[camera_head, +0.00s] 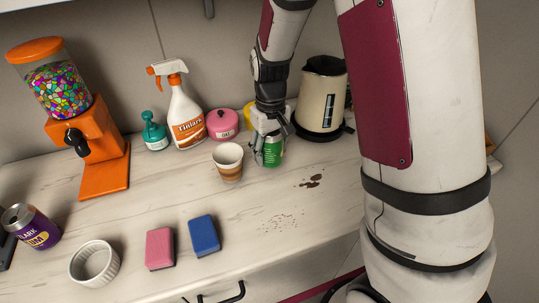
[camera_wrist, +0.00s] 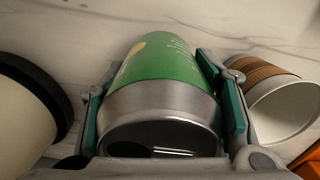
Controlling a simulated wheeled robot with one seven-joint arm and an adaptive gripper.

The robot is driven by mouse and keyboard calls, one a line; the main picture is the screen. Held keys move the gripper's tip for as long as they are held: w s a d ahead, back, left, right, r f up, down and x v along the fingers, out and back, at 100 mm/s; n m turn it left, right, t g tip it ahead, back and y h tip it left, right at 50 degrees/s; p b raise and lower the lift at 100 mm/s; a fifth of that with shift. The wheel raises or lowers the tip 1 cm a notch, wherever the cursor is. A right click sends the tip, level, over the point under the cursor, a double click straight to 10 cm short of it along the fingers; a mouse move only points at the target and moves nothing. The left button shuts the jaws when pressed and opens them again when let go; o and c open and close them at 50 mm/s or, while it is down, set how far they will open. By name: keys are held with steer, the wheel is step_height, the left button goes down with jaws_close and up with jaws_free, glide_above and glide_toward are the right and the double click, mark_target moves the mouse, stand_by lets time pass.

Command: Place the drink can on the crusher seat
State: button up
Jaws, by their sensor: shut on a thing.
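A green drink can (camera_head: 272,152) with a silver rim is at the back of the counter, between the paper cup and the kettle. My gripper (camera_head: 266,135) is shut on this can from above. In the wrist view the green can (camera_wrist: 160,85) sits between the two teal-padded fingers, its metal end toward the camera. I cannot tell whether its bottom touches the counter. A second, purple can (camera_head: 30,228) stands tilted in the view at the far left. I cannot make out a crusher seat in either view.
A paper cup (camera_head: 228,162) stands close left of my gripper, a cream kettle (camera_head: 322,97) close right. Behind are a pink canister (camera_head: 222,125) and a spray bottle (camera_head: 186,118). A white ramekin (camera_head: 94,263) and two sponges (camera_head: 160,248) lie in front. Dark spills (camera_head: 312,181) mark the counter.

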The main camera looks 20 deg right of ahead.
steer(key=shift+f, duration=1.25)
steer(key=shift+f, duration=0.1)
steer(key=o, duration=0.8)
